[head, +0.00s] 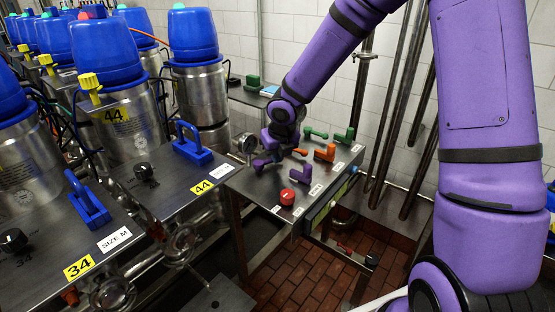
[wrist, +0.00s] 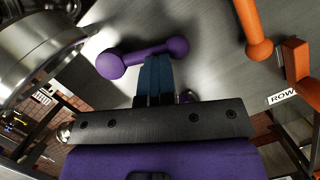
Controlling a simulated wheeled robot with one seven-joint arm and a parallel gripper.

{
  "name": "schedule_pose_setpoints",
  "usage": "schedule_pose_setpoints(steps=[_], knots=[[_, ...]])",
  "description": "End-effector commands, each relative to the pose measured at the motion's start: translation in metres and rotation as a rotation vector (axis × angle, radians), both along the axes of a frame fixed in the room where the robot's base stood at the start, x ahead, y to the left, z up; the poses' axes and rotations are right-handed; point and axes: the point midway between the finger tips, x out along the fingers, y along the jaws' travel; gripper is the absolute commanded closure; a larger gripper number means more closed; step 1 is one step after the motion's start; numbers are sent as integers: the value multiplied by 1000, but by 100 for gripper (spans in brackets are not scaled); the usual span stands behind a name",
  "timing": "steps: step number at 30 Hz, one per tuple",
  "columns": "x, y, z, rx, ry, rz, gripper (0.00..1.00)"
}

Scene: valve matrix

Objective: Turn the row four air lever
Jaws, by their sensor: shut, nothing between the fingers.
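A grey panel (head: 255,188) carries paired purple, orange and green levers. In the head view a purple lever (head: 262,163) lies below my gripper (head: 277,150), which partly hides this area. In the wrist view my gripper (wrist: 157,62) is shut with its dark blue fingers together and nothing between them. The fingertips overlap the stem of a purple lever (wrist: 122,63); I cannot tell whether they touch it. Orange levers (head: 325,153) and green levers (head: 346,137) sit farther along the panel. The row labels are too small to tell which lever is row four air.
A red knob (head: 288,197) stands at the panel's front. In the wrist view an orange lever (wrist: 252,28) is to the right and a round metal fitting (wrist: 40,45) to the left. Steel canisters with blue caps (head: 193,36) stand at the left. Pipes (head: 400,95) run along the tiled wall.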

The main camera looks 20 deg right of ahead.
Motion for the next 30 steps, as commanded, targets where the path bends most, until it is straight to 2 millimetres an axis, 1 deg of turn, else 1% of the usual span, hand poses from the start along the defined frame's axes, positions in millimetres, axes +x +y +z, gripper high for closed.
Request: schedule_pose_setpoints(steps=[1, 9, 30], knots=[[2, -3, -1, -1, 1, -4, 100], [7, -4, -1, -2, 1, -8, 100], [11, -7, -1, -5, 3, -13, 100]])
